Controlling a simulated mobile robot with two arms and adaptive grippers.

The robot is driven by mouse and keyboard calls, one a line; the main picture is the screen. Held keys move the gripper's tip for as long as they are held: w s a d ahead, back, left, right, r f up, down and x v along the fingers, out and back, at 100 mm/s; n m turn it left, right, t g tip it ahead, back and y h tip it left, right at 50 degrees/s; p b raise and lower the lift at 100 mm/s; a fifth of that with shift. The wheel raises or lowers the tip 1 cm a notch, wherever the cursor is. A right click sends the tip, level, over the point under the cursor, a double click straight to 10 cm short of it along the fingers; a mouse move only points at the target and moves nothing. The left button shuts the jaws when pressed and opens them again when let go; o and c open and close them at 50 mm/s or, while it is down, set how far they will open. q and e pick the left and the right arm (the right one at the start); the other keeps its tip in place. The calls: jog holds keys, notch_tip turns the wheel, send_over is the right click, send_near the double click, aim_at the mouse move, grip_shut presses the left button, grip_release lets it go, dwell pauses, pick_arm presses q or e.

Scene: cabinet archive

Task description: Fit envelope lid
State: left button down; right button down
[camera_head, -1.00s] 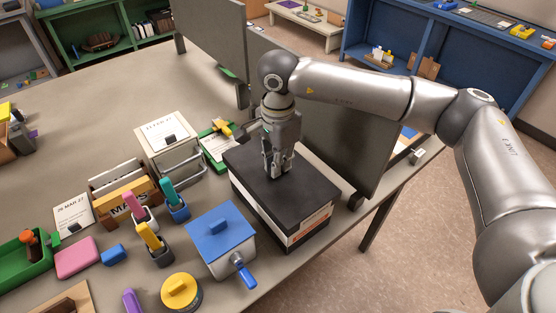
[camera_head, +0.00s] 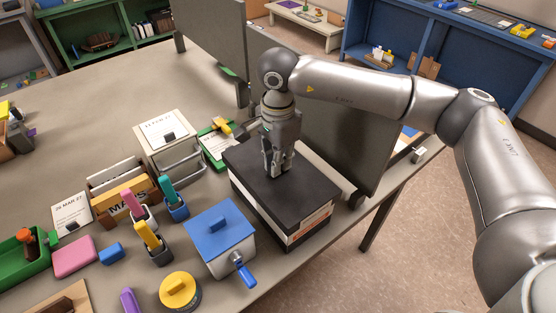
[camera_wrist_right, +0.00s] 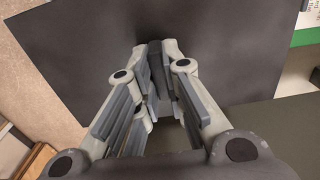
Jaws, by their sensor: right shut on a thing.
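The black lid (camera_head: 308,192) lies on top of the envelope box (camera_head: 310,225), a white box with a red-orange label and a dark lower edge. Lid and box edges look roughly lined up. I cannot tell whether the lid is fully down. My right gripper (camera_head: 279,172) points down at the middle of the lid and is shut on its handle, which the fingers mostly hide. In the right wrist view, the fingers (camera_wrist_right: 162,90) close together above the dark lid surface (camera_wrist_right: 230,50). My left gripper is not in view.
A grey panel (camera_head: 345,130) stands close behind the box. A blue-lidded pot (camera_head: 220,235) stands at its front left, a metal-handled white box (camera_head: 165,140) at its left. Several stamps and a card box (camera_head: 125,195) crowd the left. The table edge is near on the right.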

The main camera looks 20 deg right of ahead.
jog(key=shift+s+f, duration=0.1)
jog(key=shift+f, duration=0.05)
jog(key=c, duration=1.5)
grip_release()
jog(key=shift+o, duration=0.2)
jog(key=shift+r, duration=0.2)
jog(key=shift+r+p, duration=1)
jog(key=shift+r, duration=1.35)
